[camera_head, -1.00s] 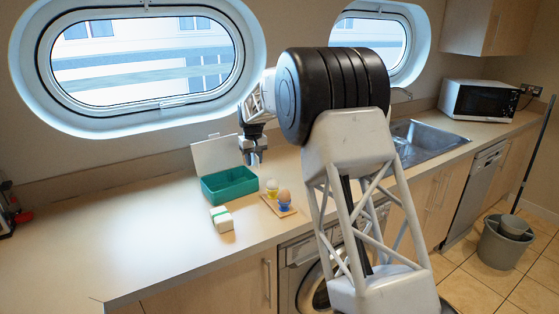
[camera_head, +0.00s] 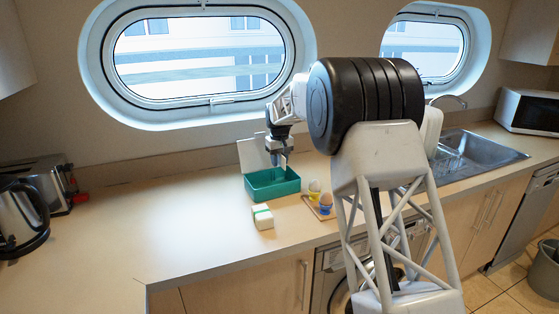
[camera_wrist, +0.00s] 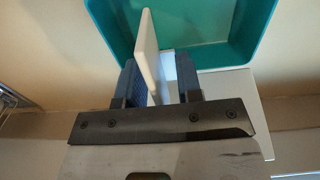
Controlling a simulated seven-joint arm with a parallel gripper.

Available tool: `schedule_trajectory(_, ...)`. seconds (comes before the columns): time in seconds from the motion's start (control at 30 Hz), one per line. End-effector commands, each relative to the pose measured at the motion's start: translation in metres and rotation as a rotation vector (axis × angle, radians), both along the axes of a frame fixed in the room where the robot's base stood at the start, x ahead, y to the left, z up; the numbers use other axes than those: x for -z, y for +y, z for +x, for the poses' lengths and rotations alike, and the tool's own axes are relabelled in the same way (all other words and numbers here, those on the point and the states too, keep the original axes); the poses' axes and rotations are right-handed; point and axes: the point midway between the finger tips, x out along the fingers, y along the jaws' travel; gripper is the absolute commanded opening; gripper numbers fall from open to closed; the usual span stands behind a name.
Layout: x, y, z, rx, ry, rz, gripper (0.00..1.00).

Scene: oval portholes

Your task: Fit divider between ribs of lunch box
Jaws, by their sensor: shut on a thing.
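The lunch box (camera_head: 272,194) is an open teal tray on the counter, with its pale lid (camera_head: 252,154) standing up behind it. The box (camera_wrist: 105,18) also fills the top of the wrist view, where part of its floor shows. My gripper (camera_head: 279,162) is above the box near its back edge, pointing down. In the wrist view my gripper (camera_wrist: 157,80) is shut on the divider (camera_wrist: 147,45), a thin white plate that reaches beyond the fingers over the box opening and looks slightly tilted. The ribs are not clear, and I cannot tell whether the divider touches the box.
A white block with a green band (camera_head: 263,217) lies in front of the box. A kettle (camera_head: 20,215) and a toaster (camera_head: 40,182) stand at far left. The counter between is clear.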

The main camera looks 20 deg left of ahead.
Motion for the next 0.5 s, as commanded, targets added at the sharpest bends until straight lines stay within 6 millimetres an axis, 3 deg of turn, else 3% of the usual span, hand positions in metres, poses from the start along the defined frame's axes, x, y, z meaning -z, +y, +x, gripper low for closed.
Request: schedule_trajectory(0.5, 0.029, 0.000, 0.000, 0.000, 0.001, -0.001, 0.10)
